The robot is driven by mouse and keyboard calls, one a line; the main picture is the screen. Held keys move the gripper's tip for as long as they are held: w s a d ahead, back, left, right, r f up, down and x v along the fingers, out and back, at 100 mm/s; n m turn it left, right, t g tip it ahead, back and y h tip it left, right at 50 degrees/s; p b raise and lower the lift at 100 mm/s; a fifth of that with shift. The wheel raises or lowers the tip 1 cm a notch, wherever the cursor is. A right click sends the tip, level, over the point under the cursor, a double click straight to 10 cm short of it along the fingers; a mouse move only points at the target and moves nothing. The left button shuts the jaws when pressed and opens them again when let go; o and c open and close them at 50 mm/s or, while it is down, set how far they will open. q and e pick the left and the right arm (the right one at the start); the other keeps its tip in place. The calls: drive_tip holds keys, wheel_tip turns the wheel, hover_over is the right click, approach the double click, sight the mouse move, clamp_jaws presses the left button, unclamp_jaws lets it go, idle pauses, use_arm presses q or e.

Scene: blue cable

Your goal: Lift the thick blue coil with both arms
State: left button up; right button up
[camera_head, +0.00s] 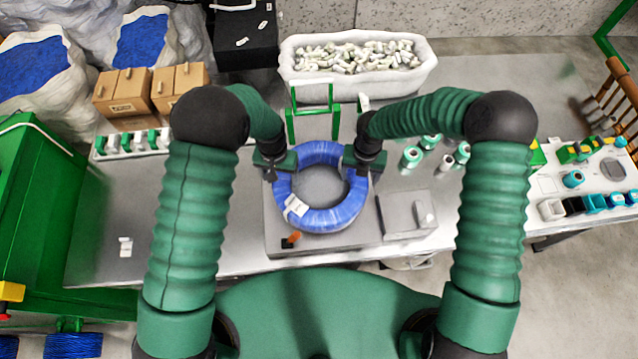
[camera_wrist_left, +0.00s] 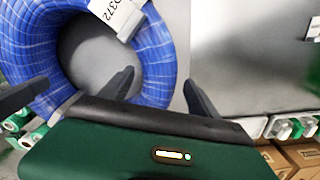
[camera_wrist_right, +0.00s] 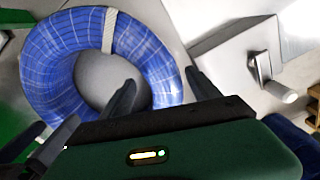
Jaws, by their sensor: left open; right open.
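The thick blue coil (camera_head: 322,218) lies flat on a grey plate on the metal table, with a white label (camera_head: 297,206) at its front left. My left gripper (camera_head: 271,176) is at the coil's left side and my right gripper (camera_head: 370,172) at its right side. In the left wrist view the open fingers (camera_wrist_left: 160,88) stand on either side of the ring (camera_wrist_left: 150,60), one over the central hole and one outside. The right wrist view shows the same: open fingers (camera_wrist_right: 162,88) around the ring (camera_wrist_right: 145,50). Whether the fingers touch the coil is unclear.
A green frame (camera_head: 310,112) stands right behind the coil. A grey block with a handle (camera_head: 408,214) is to the right, and an orange-black piece (camera_head: 291,240) in front. Green spools (camera_head: 411,157), cardboard boxes (camera_head: 125,92) and a white bin (camera_head: 300,80) surround the area.

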use_arm(q)
drive_tip(key=f, duration=0.2)
drive_tip(key=d+f, duration=0.1)
drive_tip(key=f, duration=0.1)
drive_tip(key=shift+w+f, duration=0.1)
drive_tip(key=shift+f, duration=0.3)
use_arm(e)
drive_tip(key=f, duration=0.2)
drive_tip(key=d+f, duration=0.1)
drive_tip(key=f, duration=0.2)
drive_tip(key=shift+w, duration=0.1)
use_arm(q)
drive_tip(key=shift+a+f, duration=0.1)
drive_tip(key=shift+f, duration=0.25)
use_arm(e)
drive_tip(key=shift+a+f, duration=0.1)
drive_tip(key=shift+f, duration=0.25)
use_arm(q)
drive_tip(key=shift+a+f, duration=0.3)
drive_tip(key=shift+a, duration=0.1)
use_arm(e)
drive_tip(key=shift+a+f, duration=0.2)
drive_tip(key=shift+a, duration=0.2)
use_arm(q)
drive_tip(key=shift+a, duration=0.15)
use_arm(e)
drive_tip(key=shift+a, duration=0.15)
